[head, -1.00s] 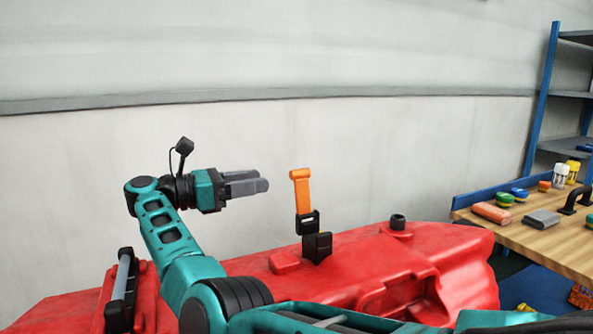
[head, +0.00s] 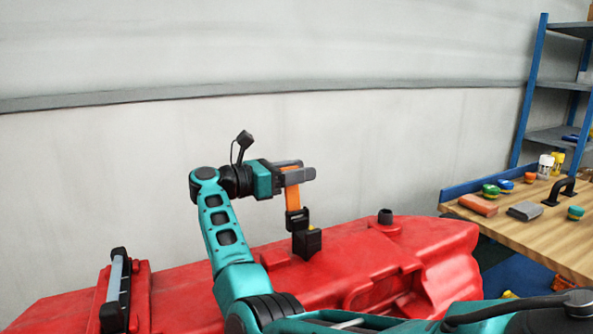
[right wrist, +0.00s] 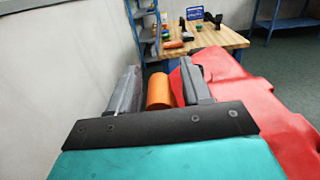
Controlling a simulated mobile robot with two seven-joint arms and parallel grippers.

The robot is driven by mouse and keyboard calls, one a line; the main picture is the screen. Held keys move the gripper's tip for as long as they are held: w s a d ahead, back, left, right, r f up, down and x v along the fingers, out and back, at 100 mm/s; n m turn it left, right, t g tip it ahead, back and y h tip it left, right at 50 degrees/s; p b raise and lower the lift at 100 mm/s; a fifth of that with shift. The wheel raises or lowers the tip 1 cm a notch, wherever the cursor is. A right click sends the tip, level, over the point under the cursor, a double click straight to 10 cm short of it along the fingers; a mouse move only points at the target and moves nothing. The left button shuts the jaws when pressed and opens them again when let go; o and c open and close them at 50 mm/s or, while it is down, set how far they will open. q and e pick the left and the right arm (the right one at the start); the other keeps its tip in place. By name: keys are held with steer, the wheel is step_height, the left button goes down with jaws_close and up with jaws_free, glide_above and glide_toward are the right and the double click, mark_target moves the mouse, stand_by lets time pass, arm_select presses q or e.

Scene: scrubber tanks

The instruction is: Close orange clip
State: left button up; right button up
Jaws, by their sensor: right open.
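The orange clip (head: 292,197) stands up from a black base on the red tank (head: 350,255), its orange lever pointing upward. My right gripper (head: 300,174) is at the top of the lever, with its fingers on either side of it. In the right wrist view the lever's rounded orange end (right wrist: 160,92) sits between the two open grey fingers (right wrist: 165,85), with a gap visible on the right side. Contact on the left side is hard to tell. The lower clip is hidden in the wrist view. My left gripper is not in view.
A grey handle (head: 116,290) on a black mount is at the tank's left. A pale wall lies behind.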

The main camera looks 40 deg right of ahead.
jaws_close()
stand_by(0.3)
stand_by(0.4)
